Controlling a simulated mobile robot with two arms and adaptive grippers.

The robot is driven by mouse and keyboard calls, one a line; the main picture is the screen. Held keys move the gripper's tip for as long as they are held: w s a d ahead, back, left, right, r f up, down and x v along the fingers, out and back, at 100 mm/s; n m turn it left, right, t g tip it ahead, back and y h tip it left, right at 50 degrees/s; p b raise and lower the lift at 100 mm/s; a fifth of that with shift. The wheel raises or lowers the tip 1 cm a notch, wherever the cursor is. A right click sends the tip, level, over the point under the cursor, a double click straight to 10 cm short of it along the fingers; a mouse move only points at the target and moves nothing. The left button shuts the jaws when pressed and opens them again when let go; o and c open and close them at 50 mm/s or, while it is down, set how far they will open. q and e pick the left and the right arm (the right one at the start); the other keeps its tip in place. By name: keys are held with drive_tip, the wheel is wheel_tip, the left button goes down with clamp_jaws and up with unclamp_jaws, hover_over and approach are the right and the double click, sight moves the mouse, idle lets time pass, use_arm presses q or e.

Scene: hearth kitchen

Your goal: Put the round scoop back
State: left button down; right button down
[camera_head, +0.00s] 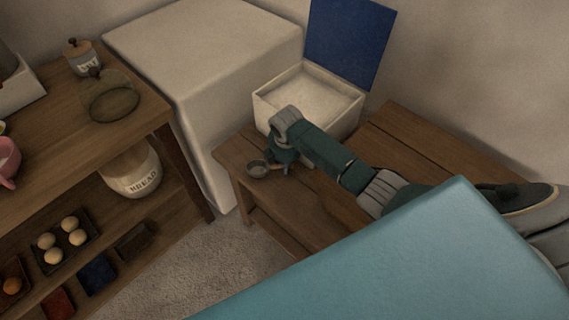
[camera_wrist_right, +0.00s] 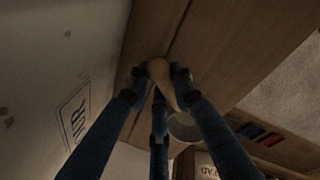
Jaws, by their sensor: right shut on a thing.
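The round scoop (camera_head: 257,169) has a small grey bowl and a wooden handle; it is at the left end of the low wooden bench (camera_head: 300,205). My right gripper (camera_head: 281,167) is shut on its handle, and the bowl points left. In the right wrist view the fingers (camera_wrist_right: 162,76) close around the pale handle, with the round scoop's bowl (camera_wrist_right: 184,127) beside them. I cannot tell if the scoop touches the bench. A white flour box (camera_head: 288,118) stands behind the gripper, its blue lid (camera_head: 349,45) raised and pale flour inside. My left gripper is not in view.
A large covered block (camera_head: 205,50) stands left of the flour box. The bench right of the box is clear.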

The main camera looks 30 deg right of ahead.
drive_tip(key=shift+f, duration=0.2)
drive_tip(key=c, duration=1.5)
unclamp_jaws()
drive_tip(key=shift+r, duration=0.65)
drive_tip(key=p+v, duration=0.1)
drive_tip(key=v, duration=1)
drive_tip(key=shift+s, duration=0.1)
